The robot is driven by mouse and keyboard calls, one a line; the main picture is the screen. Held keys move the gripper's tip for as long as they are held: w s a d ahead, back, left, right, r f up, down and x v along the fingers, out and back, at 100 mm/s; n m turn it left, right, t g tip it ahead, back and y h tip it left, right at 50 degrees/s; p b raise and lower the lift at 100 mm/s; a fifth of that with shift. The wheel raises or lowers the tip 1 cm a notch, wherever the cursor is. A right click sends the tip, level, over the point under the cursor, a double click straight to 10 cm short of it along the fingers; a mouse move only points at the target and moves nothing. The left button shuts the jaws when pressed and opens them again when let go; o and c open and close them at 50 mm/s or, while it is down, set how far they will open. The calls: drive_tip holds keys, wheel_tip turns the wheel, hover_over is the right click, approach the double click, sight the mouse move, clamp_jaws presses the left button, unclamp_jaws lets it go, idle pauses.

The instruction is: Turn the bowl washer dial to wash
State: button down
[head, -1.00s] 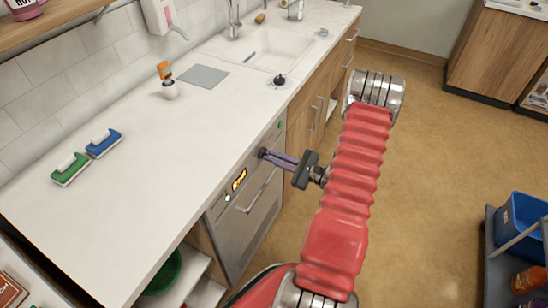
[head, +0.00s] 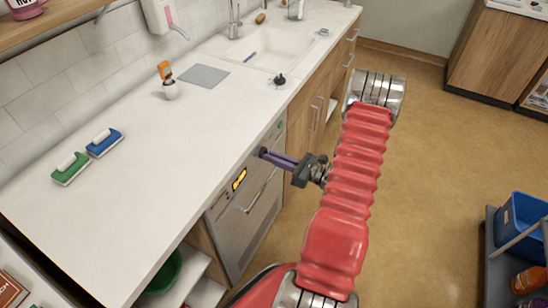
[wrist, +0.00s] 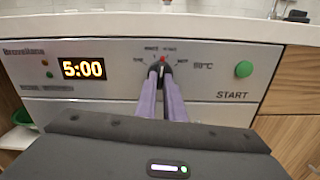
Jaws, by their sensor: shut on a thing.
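The bowl washer (head: 245,205) is the grey-fronted machine under the counter. In the wrist view its panel (wrist: 215,85) has a lit display (wrist: 83,69) reading 5:00 and a green START button (wrist: 243,69). My gripper (head: 263,153) is at the panel, its two purple fingers shut on the dial (wrist: 161,66). The fingers hide most of the dial. A small red mark shows at its top, among several small labels. The labels are too blurred to read, so I cannot tell which one the dial points to.
The counter (head: 130,195) runs above the panel. It holds a green brush (head: 70,169), a blue brush (head: 104,143), an orange-topped bottle (head: 168,80) and a sink (head: 262,55). The washer's bar handle (head: 257,192) is below the dial. Open floor (head: 430,190) lies to the right.

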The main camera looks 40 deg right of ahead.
drive_tip(key=shift+m, duration=1.3)
drive_tip(key=shift+d, duration=0.1)
drive_tip(key=c, duration=1.9)
unclamp_jaws()
drive_tip(key=shift+o, duration=0.2)
drive_tip(key=v, duration=1.3)
drive_tip(key=shift+s, duration=0.4)
